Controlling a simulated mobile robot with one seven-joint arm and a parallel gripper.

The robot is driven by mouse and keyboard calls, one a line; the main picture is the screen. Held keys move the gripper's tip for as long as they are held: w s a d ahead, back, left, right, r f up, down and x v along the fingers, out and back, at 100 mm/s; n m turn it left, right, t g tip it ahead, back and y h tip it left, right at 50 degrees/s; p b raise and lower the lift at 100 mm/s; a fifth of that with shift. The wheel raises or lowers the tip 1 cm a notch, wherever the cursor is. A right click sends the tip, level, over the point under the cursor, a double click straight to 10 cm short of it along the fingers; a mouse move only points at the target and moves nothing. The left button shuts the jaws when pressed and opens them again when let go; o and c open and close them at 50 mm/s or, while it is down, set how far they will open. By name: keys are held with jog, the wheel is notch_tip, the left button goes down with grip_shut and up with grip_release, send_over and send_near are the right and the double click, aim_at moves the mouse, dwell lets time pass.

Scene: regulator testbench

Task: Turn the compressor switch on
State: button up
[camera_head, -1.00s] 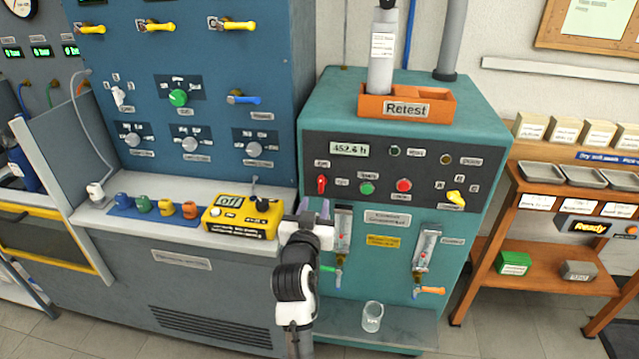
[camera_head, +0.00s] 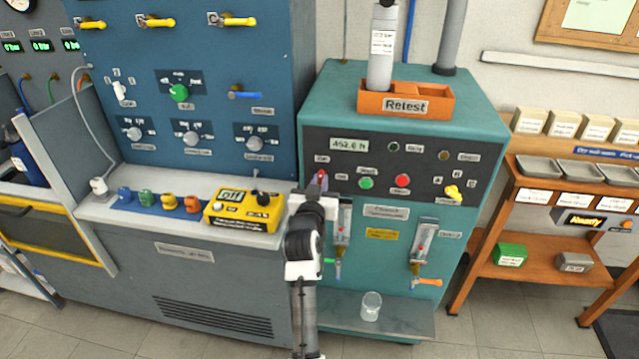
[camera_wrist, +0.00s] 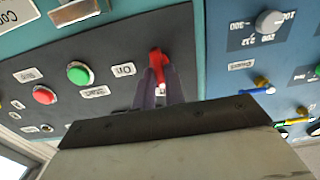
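The compressor switch, a small red lever (camera_head: 322,174), sits at the left of the dark control panel on the teal cabinet. In the head view it is partly hidden by my gripper (camera_head: 318,187). In the wrist view the red switch (camera_wrist: 156,62) shows at the fingertips, with an "On" label beside it. My gripper (camera_wrist: 160,82) has its two purple fingers apart, one on each side of the lever. I cannot tell whether either finger touches it.
A green button (camera_head: 366,183), a red button (camera_head: 403,181) and a yellow selector (camera_head: 453,192) share the panel (camera_head: 420,160). Flow tubes hang below it. A yellow meter (camera_head: 243,212) stands on the left bench close to my arm. A glass (camera_head: 371,306) stands on the lower shelf.

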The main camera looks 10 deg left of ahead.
grip_shut()
jog(key=shift+f+m+b, duration=0.15)
jog(key=shift+m+b, duration=0.15)
jog(key=shift+b, duration=0.3)
jog(key=shift+d+f+m+b, duration=0.1)
jog(key=shift+d+m+b, duration=0.05)
jog(key=shift+m+b, duration=4.25)
jog(key=shift+d+f+m+b, duration=0.1)
jog(key=shift+m+b, duration=4.2)
jog(key=shift+b, duration=0.05)
jog(key=shift+r, duration=0.1)
